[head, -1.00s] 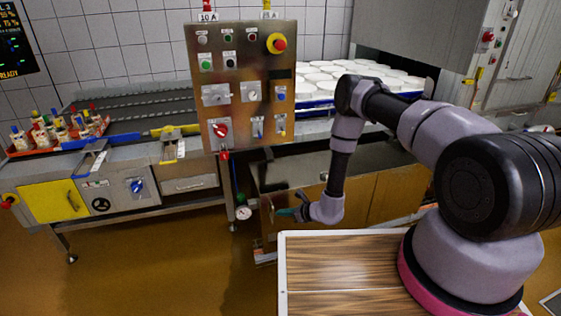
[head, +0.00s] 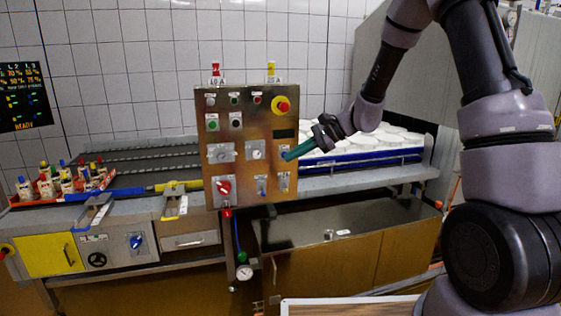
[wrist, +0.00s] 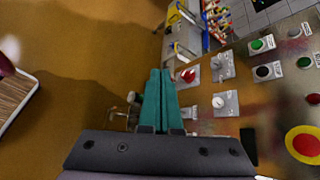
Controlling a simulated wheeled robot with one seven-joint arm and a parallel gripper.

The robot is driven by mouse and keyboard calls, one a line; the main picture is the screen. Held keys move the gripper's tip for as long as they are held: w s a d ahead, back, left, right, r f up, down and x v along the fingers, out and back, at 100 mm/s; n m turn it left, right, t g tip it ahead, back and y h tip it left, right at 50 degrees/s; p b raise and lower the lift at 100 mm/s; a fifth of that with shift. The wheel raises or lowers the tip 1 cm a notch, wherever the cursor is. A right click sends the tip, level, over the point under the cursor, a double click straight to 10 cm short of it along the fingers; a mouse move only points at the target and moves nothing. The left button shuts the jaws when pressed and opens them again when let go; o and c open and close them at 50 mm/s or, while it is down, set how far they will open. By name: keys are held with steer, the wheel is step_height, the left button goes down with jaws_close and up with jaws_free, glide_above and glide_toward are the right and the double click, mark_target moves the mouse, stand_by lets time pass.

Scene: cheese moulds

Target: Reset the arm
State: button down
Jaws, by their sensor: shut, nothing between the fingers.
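My gripper (head: 287,157) has teal fingers and is in front of the lower right part of the steel control panel (head: 243,185) in the head view. In the wrist view my gripper (wrist: 160,75) shows its two teal fingers pressed together, with nothing between them. The panel (wrist: 262,85) fills the right side of the wrist view, beside the fingers. I cannot tell whether the fingertips touch the panel. My arm reaches in from the right, raised high.
The panel carries a red-yellow emergency button (head: 281,104), a red rotary switch (head: 224,187) and several knobs. White moulds (head: 395,141) lie behind my gripper. A red tray (head: 30,200) of bottle-like items stands at left. The brown floor (wrist: 70,110) shows clear in the wrist view.

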steer(key=s+d+r+n+t+h, duration=0.3)
steer(key=s+d+r, duration=0.6)
steer(key=s, duration=0.3)
steer(key=s+d+r+n+t+h, duration=0.2)
steer(key=s+d+r+n+h, duration=0.2)
steer(key=s+d+r, duration=0.5)
steer(key=s+d+h, duration=0.2)
steer(key=s+d, duration=0.1)
steer(key=shift+r+t, duration=0.2)
steer(key=shift+t, duration=0.2)
